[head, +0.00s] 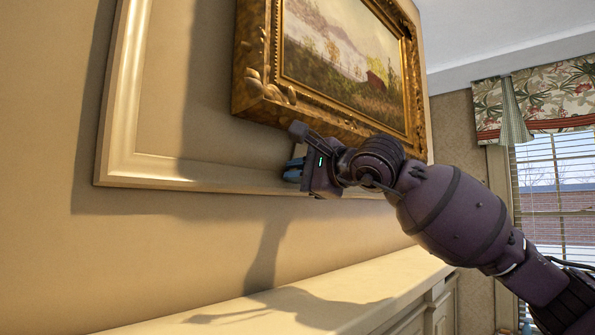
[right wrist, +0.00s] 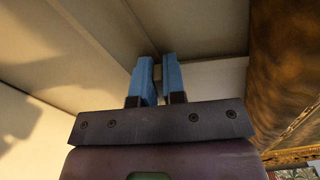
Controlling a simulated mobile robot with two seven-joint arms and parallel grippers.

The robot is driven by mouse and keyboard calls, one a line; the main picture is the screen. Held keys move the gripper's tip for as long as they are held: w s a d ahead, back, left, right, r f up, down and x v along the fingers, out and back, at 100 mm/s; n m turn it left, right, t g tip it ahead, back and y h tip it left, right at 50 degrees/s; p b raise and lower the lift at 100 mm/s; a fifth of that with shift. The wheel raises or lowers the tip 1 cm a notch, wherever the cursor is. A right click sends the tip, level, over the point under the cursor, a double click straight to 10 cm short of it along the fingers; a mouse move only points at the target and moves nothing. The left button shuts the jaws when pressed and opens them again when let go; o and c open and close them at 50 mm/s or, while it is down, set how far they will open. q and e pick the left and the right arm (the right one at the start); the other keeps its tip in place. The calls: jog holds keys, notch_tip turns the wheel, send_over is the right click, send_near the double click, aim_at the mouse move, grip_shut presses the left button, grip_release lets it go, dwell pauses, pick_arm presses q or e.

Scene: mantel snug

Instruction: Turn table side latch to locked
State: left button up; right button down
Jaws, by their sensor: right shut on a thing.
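My right gripper (head: 293,170) is at the wall moulding (head: 150,172), just under the lower edge of the gold picture frame (head: 250,100). In the right wrist view its two blue fingers (right wrist: 158,72) point at the pale moulding and stand close together, with a thin dark gap between them. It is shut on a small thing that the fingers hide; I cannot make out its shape. No table side latch can be clearly made out in either view, and its setting cannot be read. My left gripper is not in view.
The gold frame (right wrist: 275,70) is close on the right of my right gripper in the wrist view. A pale mantel shelf (head: 300,295) runs below my right arm. A window with blinds (head: 555,185) is at the far right. Bare wall is open to the left.

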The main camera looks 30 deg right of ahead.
jog(key=shift+f+n, duration=0.1)
jog(key=shift+n, duration=1.5)
jog(key=c, duration=1.2)
grip_release()
jog(key=shift+s, duration=0.1)
